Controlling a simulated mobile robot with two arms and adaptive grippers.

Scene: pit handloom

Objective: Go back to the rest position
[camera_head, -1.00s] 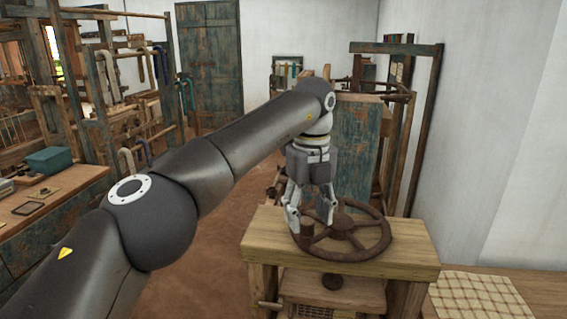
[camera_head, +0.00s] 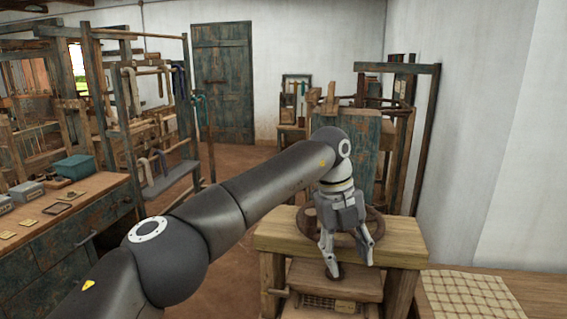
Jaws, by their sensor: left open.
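My left arm comes in from the left and reaches across the middle of the view. My left gripper (camera_head: 347,268) points down with its fingers apart and nothing between them. It hangs in front of the rusty brown handwheel (camera_head: 376,226), which lies on a wooden stand (camera_head: 408,243). The gripper and forearm hide much of the wheel. I cannot tell whether the fingertips touch the stand. My right gripper is not in view.
A workbench (camera_head: 100,203) with a teal box (camera_head: 75,167) stands at left. Wooden loom frames (camera_head: 107,110) rise behind it. A checked cloth (camera_head: 470,300) lies at lower right. A blue door (camera_head: 223,85) is at the back, with open brown floor before it.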

